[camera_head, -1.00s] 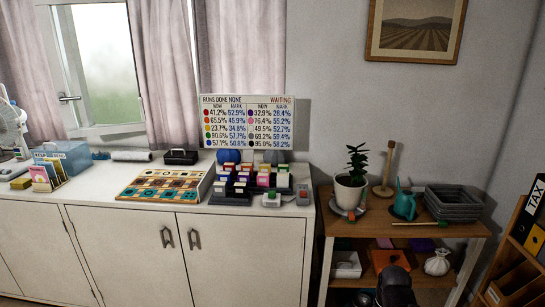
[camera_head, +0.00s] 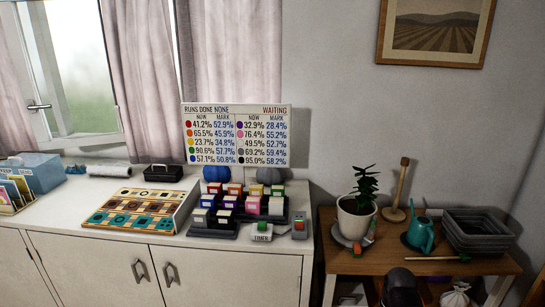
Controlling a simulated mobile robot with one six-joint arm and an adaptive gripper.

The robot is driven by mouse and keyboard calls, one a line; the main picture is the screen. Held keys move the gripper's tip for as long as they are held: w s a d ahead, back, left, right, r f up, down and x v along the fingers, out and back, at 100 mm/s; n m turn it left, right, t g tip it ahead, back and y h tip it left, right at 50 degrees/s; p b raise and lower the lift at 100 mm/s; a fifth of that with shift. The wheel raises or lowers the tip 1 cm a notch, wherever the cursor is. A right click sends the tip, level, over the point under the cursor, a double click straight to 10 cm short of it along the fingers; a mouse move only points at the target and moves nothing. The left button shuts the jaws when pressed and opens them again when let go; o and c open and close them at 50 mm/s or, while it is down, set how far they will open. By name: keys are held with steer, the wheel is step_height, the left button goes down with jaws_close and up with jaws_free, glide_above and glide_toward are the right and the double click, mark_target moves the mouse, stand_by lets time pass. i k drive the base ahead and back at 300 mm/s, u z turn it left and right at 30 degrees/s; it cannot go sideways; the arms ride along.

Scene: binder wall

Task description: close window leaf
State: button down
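The window leaf (camera_head: 42,80) is at the upper left, with a pale frame and bright, greenish glass. Its lever handle (camera_head: 38,106) lies about level on the frame upright. A pink curtain (camera_head: 138,80) hangs over the right part of the window. The left part of the window runs out of the picture. I cannot tell for certain how far the leaf stands open.
A white cabinet (camera_head: 100,270) stands below the window. On it are a blue file box (camera_head: 42,172), a game board (camera_head: 140,211), a black case (camera_head: 163,173) and a score sign (camera_head: 236,134). A wooden shelf (camera_head: 335,262) with a potted plant (camera_head: 356,217) stands at right.

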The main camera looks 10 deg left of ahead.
mark_target(9, 15)
steer(key=i, duration=0.2)
steer(key=z, duration=0.3)
steer(key=k, duration=0.15)
steer(key=u, duration=3)
steer(key=i, duration=1.4)
